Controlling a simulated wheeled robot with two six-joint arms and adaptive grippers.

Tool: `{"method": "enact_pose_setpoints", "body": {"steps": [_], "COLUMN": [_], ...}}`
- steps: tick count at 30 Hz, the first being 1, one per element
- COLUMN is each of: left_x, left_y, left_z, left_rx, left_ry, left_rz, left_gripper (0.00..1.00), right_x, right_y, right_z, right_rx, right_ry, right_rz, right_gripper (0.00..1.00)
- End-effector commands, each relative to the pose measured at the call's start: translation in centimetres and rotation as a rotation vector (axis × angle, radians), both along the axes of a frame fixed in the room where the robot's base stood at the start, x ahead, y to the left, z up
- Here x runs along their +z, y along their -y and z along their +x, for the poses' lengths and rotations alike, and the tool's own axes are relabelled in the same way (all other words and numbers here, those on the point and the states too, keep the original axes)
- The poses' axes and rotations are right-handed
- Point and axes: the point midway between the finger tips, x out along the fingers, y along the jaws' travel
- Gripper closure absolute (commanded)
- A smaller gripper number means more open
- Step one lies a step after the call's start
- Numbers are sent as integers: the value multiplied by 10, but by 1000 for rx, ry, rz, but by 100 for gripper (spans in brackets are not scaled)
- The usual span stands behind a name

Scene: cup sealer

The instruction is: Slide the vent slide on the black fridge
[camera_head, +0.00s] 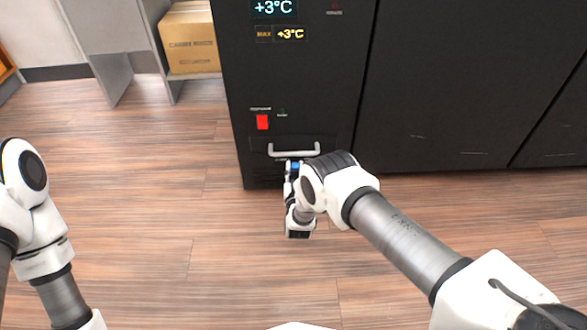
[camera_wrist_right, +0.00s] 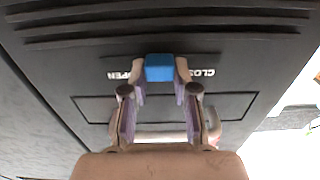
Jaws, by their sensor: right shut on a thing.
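The black fridge (camera_head: 295,75) stands in front of me, with temperature displays near its top. The blue vent slide (camera_wrist_right: 159,68) sits low on the fridge front, between the printed words OPEN and CLOSE, which appear upside down in the right wrist view. In the head view a bit of the blue slide (camera_head: 295,166) shows just below the silver handle. My right gripper (camera_wrist_right: 160,78) is shut on the blue slide, one finger on each side of it. My left arm is at the left of the head view, but its gripper is out of the picture.
A silver handle (camera_head: 294,152) is close to my right gripper. A red switch (camera_head: 262,122) is above it. Dark vent slats (camera_wrist_right: 160,22) run beside the slide. A cardboard box (camera_head: 190,42) sits on a shelf at the left. The wooden floor in front is clear.

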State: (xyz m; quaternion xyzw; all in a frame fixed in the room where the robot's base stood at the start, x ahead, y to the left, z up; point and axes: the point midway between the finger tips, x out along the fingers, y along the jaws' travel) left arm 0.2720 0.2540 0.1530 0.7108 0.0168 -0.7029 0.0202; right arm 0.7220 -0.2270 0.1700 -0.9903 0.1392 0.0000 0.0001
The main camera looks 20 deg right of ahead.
Motion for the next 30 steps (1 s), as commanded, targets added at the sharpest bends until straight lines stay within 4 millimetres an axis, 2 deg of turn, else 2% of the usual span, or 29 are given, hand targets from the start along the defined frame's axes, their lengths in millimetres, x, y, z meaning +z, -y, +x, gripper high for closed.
{"method": "enact_pose_setpoints", "body": {"steps": [1, 3, 14, 17, 27, 30], "left_x": [0, 0, 0, 0, 0, 0], "left_y": [0, 0, 0, 0, 0, 0], "left_z": [0, 0, 0, 0, 0, 0], "left_rx": [0, 0, 1, 1, 1, 0], "left_ry": [0, 0, 0, 0, 0, 0], "left_rz": [0, 0, 0, 0, 0, 0], "left_gripper": [60, 60, 60, 60, 60, 60], "right_x": [0, 0, 0, 0, -1, 0], "right_y": [1, 1, -1, -5, -29, -32], "right_z": [0, 0, -4, -17, -97, -110], "right_rx": [-1, -1, 0, 0, 1, 0], "right_ry": [0, 0, 0, -2, -2, -1], "right_rz": [1, 1, 1, 0, 0, 0], "right_gripper": [65, 46, 46, 46, 46, 46]}}
